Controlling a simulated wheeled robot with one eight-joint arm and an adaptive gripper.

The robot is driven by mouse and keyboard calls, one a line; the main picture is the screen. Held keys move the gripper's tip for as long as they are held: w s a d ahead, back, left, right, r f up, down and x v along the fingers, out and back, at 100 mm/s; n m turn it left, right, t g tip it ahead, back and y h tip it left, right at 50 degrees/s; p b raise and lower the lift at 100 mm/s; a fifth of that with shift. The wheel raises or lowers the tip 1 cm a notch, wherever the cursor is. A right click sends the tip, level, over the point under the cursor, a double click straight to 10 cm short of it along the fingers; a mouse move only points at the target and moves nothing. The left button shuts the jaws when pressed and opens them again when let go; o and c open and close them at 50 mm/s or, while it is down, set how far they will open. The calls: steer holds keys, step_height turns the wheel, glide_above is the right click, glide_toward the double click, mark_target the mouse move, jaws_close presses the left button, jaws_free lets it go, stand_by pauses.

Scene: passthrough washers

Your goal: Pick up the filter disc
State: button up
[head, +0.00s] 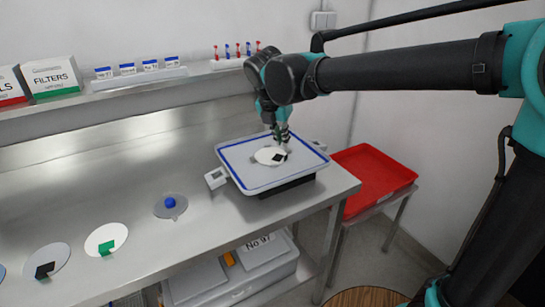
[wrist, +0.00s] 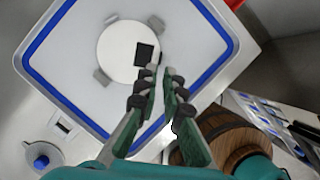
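A white filter disc (head: 266,154) with a square black tab (head: 279,158) lies on a pale tray with a blue rim (head: 232,166). In the wrist view the disc (wrist: 115,53) lies in the tray, and its black tab (wrist: 143,54) is just left of the fingertips. My gripper (head: 283,139) is above the disc, near the tab's side. In the wrist view my gripper (wrist: 160,72) shows two green fingers with a narrow empty gap between the tips. The left fingertip overlaps the tab's edge in the picture; I cannot tell whether they touch.
More discs lie on the steel bench (head: 150,280): one with a green tab (head: 105,242), one with a black tab (head: 46,262) and a grey one with a blue knob (head: 171,204). A red bin (head: 375,175) stands right of the bench. A shelf with a filters box (head: 50,80) runs behind.

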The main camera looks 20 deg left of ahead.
mark_target(286, 156)
steer(key=shift+s+x, duration=0.1)
steer(key=shift+x, duration=1.75)
steer(key=shift+s+x, duration=0.15)
steer(key=shift+x, duration=1.65)
jaws_close()
step_height(286, 156, up, 20)
